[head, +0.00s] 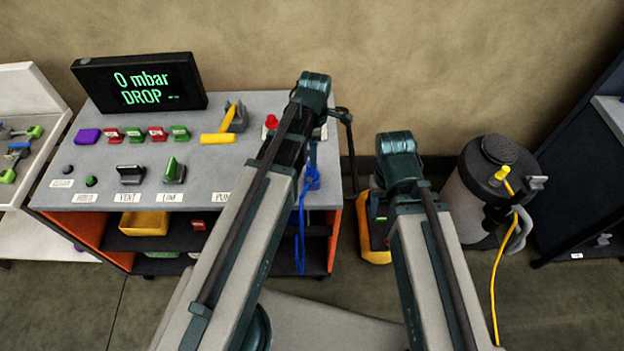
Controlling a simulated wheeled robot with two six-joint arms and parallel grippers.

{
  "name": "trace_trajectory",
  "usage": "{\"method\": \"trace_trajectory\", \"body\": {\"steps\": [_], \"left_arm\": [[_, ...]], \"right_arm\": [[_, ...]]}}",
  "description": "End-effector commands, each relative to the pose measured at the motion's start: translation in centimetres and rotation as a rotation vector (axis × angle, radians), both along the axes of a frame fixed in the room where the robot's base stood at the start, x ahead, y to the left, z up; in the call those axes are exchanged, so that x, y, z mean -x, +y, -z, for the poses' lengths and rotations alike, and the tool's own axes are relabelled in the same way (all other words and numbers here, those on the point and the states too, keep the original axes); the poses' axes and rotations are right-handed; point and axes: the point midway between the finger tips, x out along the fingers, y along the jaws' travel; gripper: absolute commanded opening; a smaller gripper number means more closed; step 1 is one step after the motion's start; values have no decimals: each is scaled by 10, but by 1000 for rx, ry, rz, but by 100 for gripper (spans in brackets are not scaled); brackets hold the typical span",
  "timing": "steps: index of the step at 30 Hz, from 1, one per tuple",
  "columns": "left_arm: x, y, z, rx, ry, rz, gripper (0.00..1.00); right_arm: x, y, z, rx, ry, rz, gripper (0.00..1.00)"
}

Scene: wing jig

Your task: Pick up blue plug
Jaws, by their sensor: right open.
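The blue plug (312,179) is at the right end of the grey bench top, beside my left arm, which hides part of that area. A blue cable (300,238) hangs from it down the front of the bench. My left arm reaches up over the right part of the bench, and its gripper is hidden behind the arm. My right arm stands to the right of the bench, over the floor. My right gripper is open; its fingertips are mostly hidden by the arm, and no held object shows.
The bench (255,107) carries a display (140,82) reading "0 mbar DROP", a purple block (88,136), several red and green blocks, and a yellow T-handled tool (222,137). A yellow bin (143,223) sits below. A canister (470,195) with a yellow hose stands right.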

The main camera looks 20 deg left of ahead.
Motion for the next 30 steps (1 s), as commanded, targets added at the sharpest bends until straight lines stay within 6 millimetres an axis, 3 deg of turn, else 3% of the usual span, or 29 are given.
{"method": "trace_trajectory", "body": {"steps": [1,5,17,30], "left_arm": [[0,0,15,0,0,0,76],[0,0,30,0,0,0,76],[-1,1,39,0,0,0,76],[-6,8,87,0,0,0,76]], "right_arm": [[0,0,15,1,0,-2,50],[0,0,30,1,0,-6,50],[0,0,39,2,0,-9,50],[0,0,86,2,0,-9,50]]}}
